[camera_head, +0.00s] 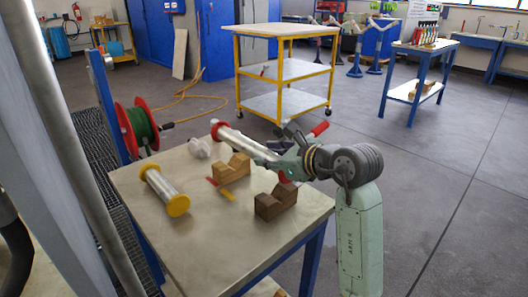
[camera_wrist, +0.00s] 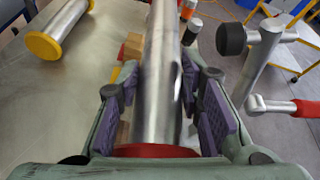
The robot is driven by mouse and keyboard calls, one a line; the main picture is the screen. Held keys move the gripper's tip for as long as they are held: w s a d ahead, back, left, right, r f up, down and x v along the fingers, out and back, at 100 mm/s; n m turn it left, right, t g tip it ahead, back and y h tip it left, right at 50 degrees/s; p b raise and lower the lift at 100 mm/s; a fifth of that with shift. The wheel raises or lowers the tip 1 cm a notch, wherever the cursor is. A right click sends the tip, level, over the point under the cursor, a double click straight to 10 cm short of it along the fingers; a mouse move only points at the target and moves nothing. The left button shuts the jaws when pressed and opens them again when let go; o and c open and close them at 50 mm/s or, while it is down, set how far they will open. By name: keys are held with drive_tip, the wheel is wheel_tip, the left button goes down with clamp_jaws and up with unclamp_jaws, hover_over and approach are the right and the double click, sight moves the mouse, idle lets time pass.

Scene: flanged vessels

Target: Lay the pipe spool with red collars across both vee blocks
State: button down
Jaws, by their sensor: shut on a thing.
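The pipe spool with red collars (camera_head: 243,143) is a silver tube, held up at a slant at the table's far right side in the head view. One red collar (camera_head: 217,129) shows at its far end. My gripper (camera_head: 287,158) is shut on the spool near its other end. In the wrist view the tube (camera_wrist: 160,80) lies between my purple finger pads, with a red collar (camera_wrist: 155,151) close to my palm. The lighter vee block (camera_head: 232,170) stands beyond the darker vee block (camera_head: 274,203) on the table. Neither carries anything.
A spool with yellow collars (camera_head: 163,189) lies on the table (camera_head: 190,240) at left. A pale fitting (camera_head: 198,149) and a small red and yellow item (camera_head: 221,188) lie near the lighter block. A black-ended tool (camera_wrist: 232,39) and a red-handled tool (camera_wrist: 290,106) show in the wrist view.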

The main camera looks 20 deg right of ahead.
drive_tip(key=shift+s+r+b, duration=0.1)
drive_tip(key=shift+s+b, duration=0.05)
drive_tip(key=shift+b, duration=0.35)
wheel_tip(320, 180, down, 7)
drive_tip(key=b, duration=0.7)
drive_tip(key=shift+f+b, duration=0.7)
drive_tip(key=shift+f, duration=0.1)
idle(1.0)
drive_tip(key=c, duration=1.1)
unclamp_jaws()
drive_tip(key=shift+o, duration=0.3)
drive_tip(key=shift+a, duration=0.1)
drive_tip(key=shift+f, duration=0.15)
drive_tip(key=v, duration=1.2)
drive_tip(key=shift+r, duration=0.4)
drive_tip(key=shift+s, duration=0.1)
